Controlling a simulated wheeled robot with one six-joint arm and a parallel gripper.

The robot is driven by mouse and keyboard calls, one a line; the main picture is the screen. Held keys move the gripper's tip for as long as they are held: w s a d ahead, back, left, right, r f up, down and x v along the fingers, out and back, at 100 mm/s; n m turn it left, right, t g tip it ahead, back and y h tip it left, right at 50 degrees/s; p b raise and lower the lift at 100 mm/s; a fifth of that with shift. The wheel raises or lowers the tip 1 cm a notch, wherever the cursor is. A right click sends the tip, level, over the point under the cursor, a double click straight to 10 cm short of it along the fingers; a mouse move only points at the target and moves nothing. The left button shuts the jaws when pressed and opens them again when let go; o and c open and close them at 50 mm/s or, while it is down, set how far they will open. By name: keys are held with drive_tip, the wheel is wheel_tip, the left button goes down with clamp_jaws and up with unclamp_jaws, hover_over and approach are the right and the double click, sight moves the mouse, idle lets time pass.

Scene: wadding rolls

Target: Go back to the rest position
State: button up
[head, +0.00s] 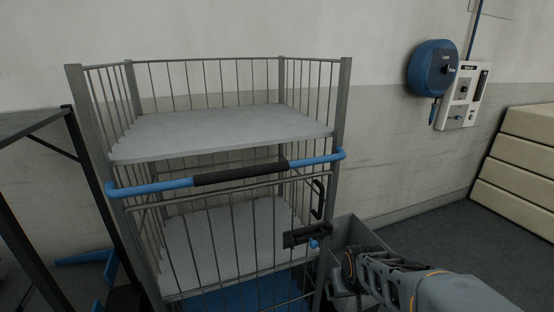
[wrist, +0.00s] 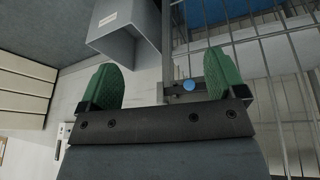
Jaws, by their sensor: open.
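My gripper (wrist: 164,82) shows in the wrist view with its two green fingertips wide apart and nothing between them. In the head view my arm comes in from the lower right, and its end is beside the lower right of a grey wire cart (head: 72,110). The cart has a blue rail with a dark grip (head: 240,173) across its front. A dark latch (head: 305,236) with a blue knob (wrist: 189,85) sits at the cart's right front, just beyond my fingers in the wrist view. I cannot tell the exact gap; the fingers appear apart from it.
The cart's upper shelf (head: 220,130) is empty. A grey open bin (head: 352,232) stands right of the cart, close by my arm. A dark metal frame (head: 75,150) stands at left. A blue reel (head: 432,68) hangs on the wall; pale stacked blocks (head: 520,165) are at far right. Floor between is clear.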

drive_tip(key=s+a+r+p, duration=0.1)
drive_tip(key=s+r+p, duration=0.4)
drive_tip(key=s+r, duration=0.4)
wheel_tip(320, 180, up, 4)
drive_tip(key=shift+a+m+y, duration=0.25)
drive_tip(key=shift+m+y, duration=0.05)
drive_tip(key=shift+s, duration=0.1)
drive_tip(key=shift+c, duration=0.3)
